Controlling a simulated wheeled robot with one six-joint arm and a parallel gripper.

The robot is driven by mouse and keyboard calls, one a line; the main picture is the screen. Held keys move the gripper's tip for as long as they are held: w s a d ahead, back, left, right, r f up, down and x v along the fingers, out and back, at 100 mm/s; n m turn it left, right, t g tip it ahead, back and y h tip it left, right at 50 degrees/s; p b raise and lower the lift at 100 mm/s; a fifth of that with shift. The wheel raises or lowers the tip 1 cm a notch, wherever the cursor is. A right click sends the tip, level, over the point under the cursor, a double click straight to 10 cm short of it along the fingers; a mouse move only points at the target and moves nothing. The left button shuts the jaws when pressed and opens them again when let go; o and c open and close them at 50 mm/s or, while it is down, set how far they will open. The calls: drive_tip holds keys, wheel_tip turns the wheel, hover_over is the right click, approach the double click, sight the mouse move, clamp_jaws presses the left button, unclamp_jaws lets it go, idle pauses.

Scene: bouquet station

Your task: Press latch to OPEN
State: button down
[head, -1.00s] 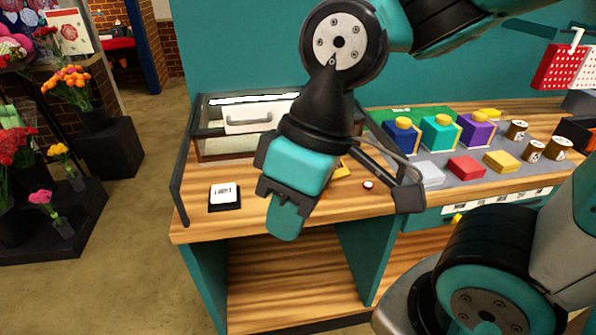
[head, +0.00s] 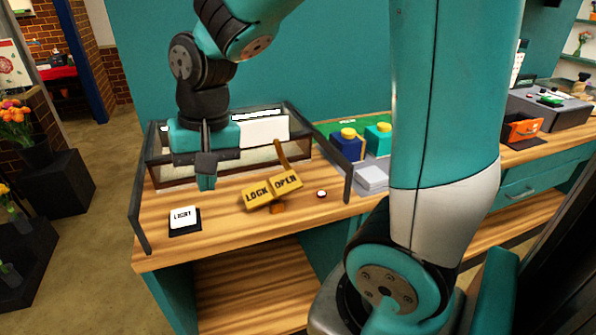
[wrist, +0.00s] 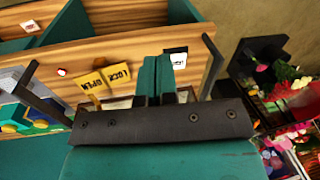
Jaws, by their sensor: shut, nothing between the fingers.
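The latch (head: 271,192) is a yellow two-part plate marked LOCK on its left half and OPEN on its right half. It sits near the front of the wooden counter, with a brownish-yellow lever (head: 281,152) rising behind it. In the head view the OPEN half looks higher than the LOCK half. The latch also shows in the wrist view (wrist: 105,77). My gripper (head: 207,183) points down, shut and empty, above the counter to the left of the latch and apart from it. Its shut teal fingers show in the wrist view (wrist: 159,80).
A glass-walled case with a white drawer front (head: 263,131) stands behind the gripper. A white LIGHT switch (head: 183,218) lies front left, and a small round button (head: 321,194) right of the latch. Dark guard panels (head: 139,215) edge the counter. Blue and teal boxes (head: 347,146) stand further right.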

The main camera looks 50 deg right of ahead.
drive_tip(key=w+d+f+m+h+p, duration=0.1)
drive_tip(key=w+d+m, duration=0.2)
drive_tip(key=d+m, duration=0.3)
drive_tip(key=w+d+f+m+h+p, duration=0.1)
drive_tip(key=w+d+m, duration=0.3)
drive_tip(key=d, duration=0.5)
drive_tip(key=m+g+h, duration=0.2)
drive_tip(key=m, duration=0.8)
hover_over(299, 183)
drive_tip(key=w+a, duration=0.2)
drive_tip(key=a, duration=0.1)
drive_tip(key=a+x, duration=0.1)
drive_tip(key=x, duration=0.2)
drive_tip(key=shift+d+r, duration=0.1)
drive_tip(key=shift+d, duration=0.15)
drive_tip(key=p+x, duration=0.2)
drive_tip(key=x, duration=0.2)
drive_tip(key=p+x, duration=0.2)
drive_tip(key=x, duration=0.3)
drive_tip(key=p+x, duration=0.1)
drive_tip(key=x, duration=0.4)
drive_tip(key=shift+s+a+p, duration=0.15)
drive_tip(key=shift+s+p, duration=0.1)
drive_tip(key=shift+p, duration=0.15)
